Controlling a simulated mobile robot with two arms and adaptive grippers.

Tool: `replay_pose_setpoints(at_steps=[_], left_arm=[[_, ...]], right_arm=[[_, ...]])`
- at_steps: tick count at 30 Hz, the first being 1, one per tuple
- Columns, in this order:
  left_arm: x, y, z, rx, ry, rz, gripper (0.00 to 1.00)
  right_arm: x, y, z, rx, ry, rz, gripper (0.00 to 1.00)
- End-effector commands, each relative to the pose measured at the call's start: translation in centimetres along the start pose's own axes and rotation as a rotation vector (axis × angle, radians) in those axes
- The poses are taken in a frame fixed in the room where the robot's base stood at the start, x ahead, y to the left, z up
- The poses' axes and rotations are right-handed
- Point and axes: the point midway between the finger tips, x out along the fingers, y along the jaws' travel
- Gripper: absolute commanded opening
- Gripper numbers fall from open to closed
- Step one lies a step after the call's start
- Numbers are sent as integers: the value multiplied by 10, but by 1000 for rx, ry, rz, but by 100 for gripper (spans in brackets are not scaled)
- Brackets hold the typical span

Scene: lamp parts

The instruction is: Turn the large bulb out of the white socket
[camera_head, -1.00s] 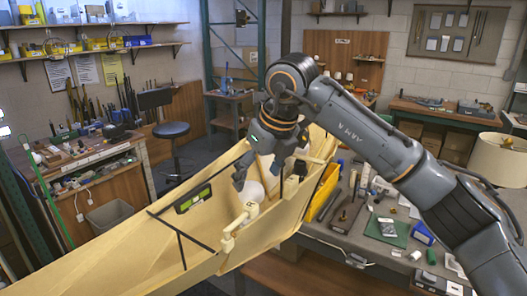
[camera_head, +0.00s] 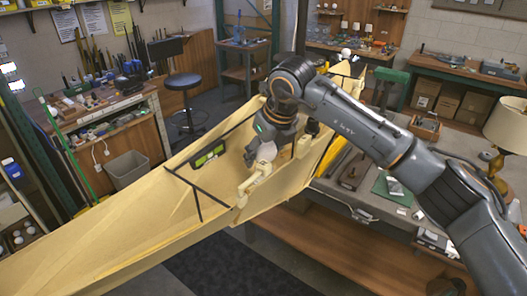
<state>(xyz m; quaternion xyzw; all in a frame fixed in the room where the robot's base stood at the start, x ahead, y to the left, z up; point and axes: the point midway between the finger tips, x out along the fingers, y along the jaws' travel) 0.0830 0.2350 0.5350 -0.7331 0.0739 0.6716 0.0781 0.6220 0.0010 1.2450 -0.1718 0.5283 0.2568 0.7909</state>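My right gripper (camera_head: 266,148) points down from the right arm, over the long cream-coloured trough-like structure. A white rounded shape, which looks like the large bulb (camera_head: 267,152), shows at its fingers. I cannot tell whether the fingers press on it or are only around it. Just below is a pale cream fitting (camera_head: 254,179) on the near wall of the structure. It may be the socket, but its joint with the bulb is too small to make out. My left gripper is not in view.
The cream structure (camera_head: 130,235) runs from lower left to upper right, with a green-and-black level (camera_head: 209,154) and dark struts inside. A workbench with a green mat (camera_head: 391,188) and a lamp with a cream shade (camera_head: 507,126) stand at the right. Dark floor is open in front.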

Motion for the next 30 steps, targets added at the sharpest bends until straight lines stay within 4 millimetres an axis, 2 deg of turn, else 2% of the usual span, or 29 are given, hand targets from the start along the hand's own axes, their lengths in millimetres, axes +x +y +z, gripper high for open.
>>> replay_pose_setpoints(at_steps=[1, 3, 5, 6, 9, 14, 24, 30], left_arm=[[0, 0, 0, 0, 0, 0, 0], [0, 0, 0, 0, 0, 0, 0], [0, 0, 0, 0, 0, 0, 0], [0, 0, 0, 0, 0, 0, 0], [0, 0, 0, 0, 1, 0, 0], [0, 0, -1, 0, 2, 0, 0], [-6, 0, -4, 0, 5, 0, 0], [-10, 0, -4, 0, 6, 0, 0]], right_arm=[[0, 0, 0, 0, 0, 0, 41], [0, 0, 0, 0, 0, 0, 27], [0, 0, 0, 0, 0, 0, 27], [0, 0, 0, 0, 0, 0, 44], [0, 0, 0, 0, 0, 0, 27], [0, -1, 0, -42, 2, 19, 27], [-2, 1, 0, -395, 4, 167, 27], [-2, 1, 0, -538, 3, 225, 27]])
